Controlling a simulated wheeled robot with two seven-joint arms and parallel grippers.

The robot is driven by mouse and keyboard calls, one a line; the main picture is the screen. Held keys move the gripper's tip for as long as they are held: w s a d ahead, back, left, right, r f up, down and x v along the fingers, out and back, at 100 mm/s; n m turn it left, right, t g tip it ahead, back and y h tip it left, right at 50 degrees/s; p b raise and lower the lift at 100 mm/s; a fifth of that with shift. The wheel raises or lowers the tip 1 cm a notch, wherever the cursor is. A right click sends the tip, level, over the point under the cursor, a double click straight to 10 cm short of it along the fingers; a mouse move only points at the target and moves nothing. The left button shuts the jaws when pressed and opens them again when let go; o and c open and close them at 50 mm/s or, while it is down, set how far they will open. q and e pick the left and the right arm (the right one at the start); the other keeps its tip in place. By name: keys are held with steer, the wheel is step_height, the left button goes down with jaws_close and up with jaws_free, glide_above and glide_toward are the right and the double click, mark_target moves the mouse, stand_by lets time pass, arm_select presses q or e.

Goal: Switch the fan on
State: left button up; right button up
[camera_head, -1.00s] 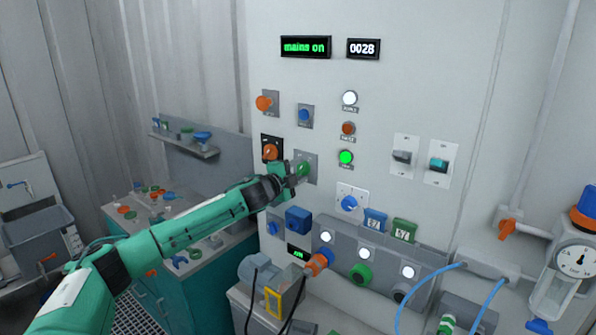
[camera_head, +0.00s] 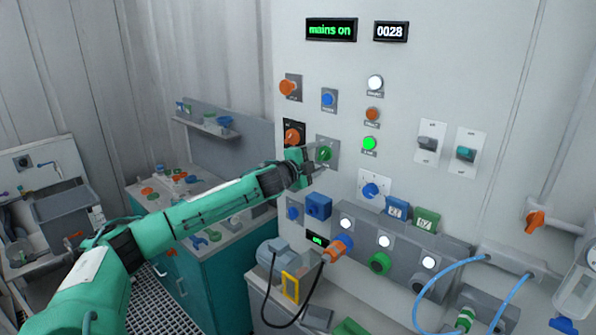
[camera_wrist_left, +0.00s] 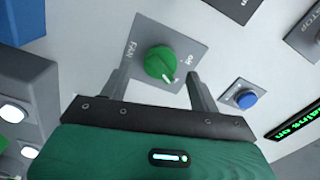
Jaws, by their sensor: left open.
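The fan switch is a green rotary knob (camera_wrist_left: 160,62) on a grey plate marked FAN (camera_wrist_left: 135,45) in the left wrist view. Its white pointer mark is directed toward the lower right of that view, near small lettering. In the head view the knob (camera_head: 324,154) is on the wall panel. My left gripper (camera_wrist_left: 152,85) is open, its two fingers on either side of the knob in the wrist view; I cannot tell whether they touch it. In the head view the left gripper (camera_head: 312,164) is at the knob's plate. My right gripper is not in view.
An orange knob (camera_head: 293,135) is close to the left, and a blue button (camera_head: 328,99) is above. A blue knob (camera_head: 370,190) is to the lower right. A grey socket box (camera_head: 400,246) juts out below. The display (camera_head: 331,30) reads "mains on".

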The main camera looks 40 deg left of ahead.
arm_select(q)
steer(key=s+b, duration=0.6)
steer(key=s, duration=0.6)
steer(key=shift+a, duration=0.4)
